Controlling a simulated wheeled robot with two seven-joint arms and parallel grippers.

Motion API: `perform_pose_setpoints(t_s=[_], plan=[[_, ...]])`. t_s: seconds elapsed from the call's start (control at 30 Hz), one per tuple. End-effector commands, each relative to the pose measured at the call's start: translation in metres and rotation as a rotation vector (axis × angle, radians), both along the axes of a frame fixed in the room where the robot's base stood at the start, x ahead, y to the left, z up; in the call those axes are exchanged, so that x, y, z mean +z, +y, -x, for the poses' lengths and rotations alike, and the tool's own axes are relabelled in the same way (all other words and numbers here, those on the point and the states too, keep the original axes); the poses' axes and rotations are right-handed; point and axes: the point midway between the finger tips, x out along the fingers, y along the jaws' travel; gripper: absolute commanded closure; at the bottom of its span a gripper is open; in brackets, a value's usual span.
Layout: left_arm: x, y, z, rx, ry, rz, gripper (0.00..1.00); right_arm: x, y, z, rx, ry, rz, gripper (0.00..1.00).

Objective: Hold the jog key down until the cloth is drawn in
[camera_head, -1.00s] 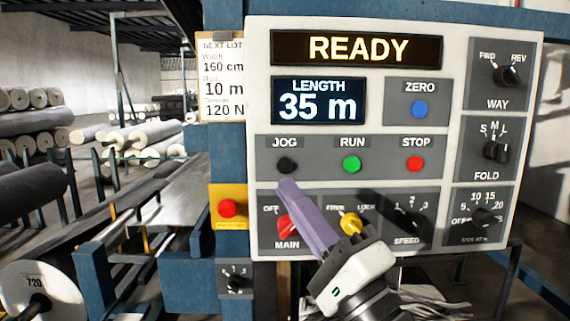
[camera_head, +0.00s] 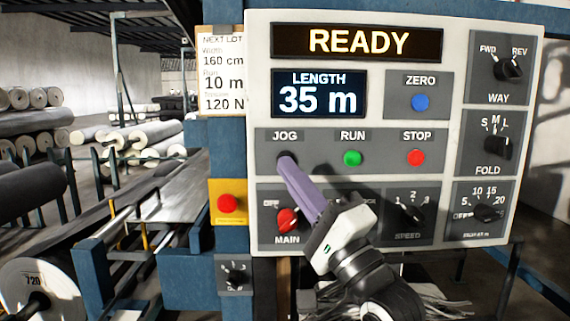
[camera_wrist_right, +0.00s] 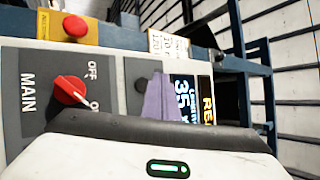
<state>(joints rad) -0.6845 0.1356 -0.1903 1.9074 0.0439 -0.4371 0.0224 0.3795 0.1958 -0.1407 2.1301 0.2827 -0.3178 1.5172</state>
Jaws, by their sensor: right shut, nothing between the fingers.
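The black JOG key (camera_head: 283,155) is on the left of the panel's button row, under its JOG label. My right gripper (camera_head: 289,166) is shut and empty, with its purple fingers pointing at the key. The fingertips overlap the key in the head view and hide part of it. The wrist view shows the key (camera_wrist_right: 141,86) beside the purple fingers (camera_wrist_right: 160,98); I cannot tell whether they touch or press it. The display (camera_head: 358,41) reads READY and the length display (camera_head: 318,95) reads 35 m. My left gripper is not in view.
The green RUN button (camera_head: 352,158) and red STOP button (camera_head: 416,158) are right of JOG. The red MAIN switch (camera_head: 287,219) is just below. A red button on a yellow plate (camera_head: 228,203) is at the left. Grey rolls (camera_head: 30,190) lie further left.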

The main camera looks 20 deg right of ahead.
Motion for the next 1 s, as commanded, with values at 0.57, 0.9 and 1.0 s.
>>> perform_pose_setpoints(t_s=[0.57, 0.9, 1.0], plan=[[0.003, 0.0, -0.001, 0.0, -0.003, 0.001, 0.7, 0.0, -0.006, -0.021, 0.0, 0.0, -0.001, 1.0], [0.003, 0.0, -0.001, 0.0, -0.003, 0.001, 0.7, 0.0, -0.006, -0.021, 0.0, 0.0, -0.001, 1.0], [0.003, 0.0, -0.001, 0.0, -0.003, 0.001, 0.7, 0.0, -0.006, -0.021, 0.0, 0.0, -0.001, 1.0]])
